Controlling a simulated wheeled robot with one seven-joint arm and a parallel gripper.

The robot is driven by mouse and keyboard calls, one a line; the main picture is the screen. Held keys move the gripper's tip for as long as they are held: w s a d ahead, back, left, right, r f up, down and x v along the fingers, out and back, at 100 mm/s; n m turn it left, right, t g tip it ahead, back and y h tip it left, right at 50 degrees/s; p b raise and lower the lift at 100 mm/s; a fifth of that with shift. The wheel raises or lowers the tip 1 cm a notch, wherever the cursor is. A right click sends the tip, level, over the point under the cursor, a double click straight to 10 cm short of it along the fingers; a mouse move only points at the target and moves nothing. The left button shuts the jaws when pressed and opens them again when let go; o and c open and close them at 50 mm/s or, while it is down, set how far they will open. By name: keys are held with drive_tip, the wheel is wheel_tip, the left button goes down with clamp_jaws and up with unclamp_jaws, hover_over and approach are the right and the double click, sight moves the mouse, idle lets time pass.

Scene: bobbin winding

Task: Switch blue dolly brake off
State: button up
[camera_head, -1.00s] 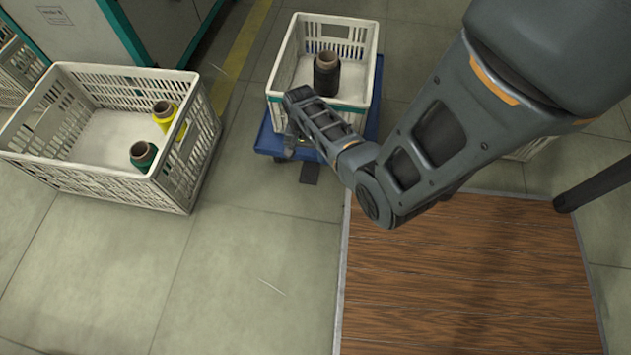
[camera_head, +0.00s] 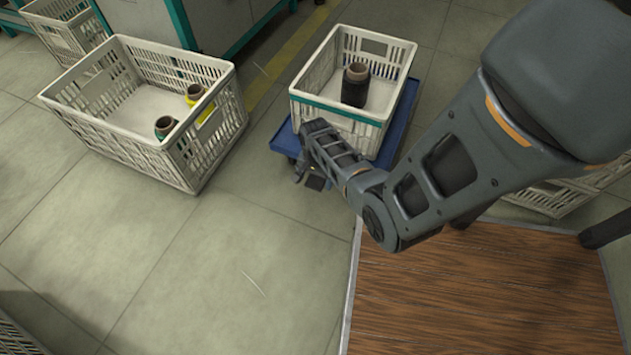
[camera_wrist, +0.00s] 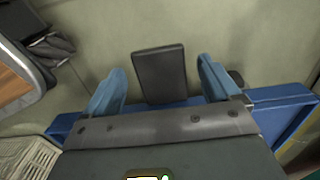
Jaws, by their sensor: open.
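The blue dolly (camera_head: 284,143) stands on the floor under a white crate; its blue frame also shows in the wrist view (camera_wrist: 278,117). A dark flat brake pedal (camera_wrist: 161,72) sticks out from the dolly's edge. My gripper (camera_wrist: 162,88) is open, with one blue finger on each side of the pedal and visible gaps between. In the head view my gripper (camera_head: 306,172) is low at the dolly's near edge, and the pedal (camera_head: 315,183) is partly hidden by it. I cannot tell whether the pedal is up or down, or whether the gripper touches it.
The white crate (camera_head: 335,112) on the dolly holds a dark bobbin (camera_head: 355,85). Another white crate (camera_head: 120,143) at the left holds a yellow bobbin (camera_head: 196,95) and a green bobbin (camera_head: 165,127). A wooden top (camera_head: 480,290) lies below my arm. The floor in front of the dolly is clear.

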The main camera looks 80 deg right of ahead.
drive_tip(key=shift+f, duration=0.3)
drive_tip(key=c, duration=1.5)
drive_tip(key=shift+d+r+y+p, duration=0.25)
drive_tip(key=shift+r+y+p, duration=0.15)
drive_tip(key=shift+s+d+r+t+y, duration=0.1)
drive_tip(key=shift+r+t+y, duration=0.1)
drive_tip(key=shift+y, duration=0.35)
drive_tip(key=shift+d+r+t+y, duration=0.1)
drive_tip(key=shift+r+y, duration=0.05)
drive_tip(key=shift+y, duration=0.4)
drive_tip(key=o, duration=1.5)
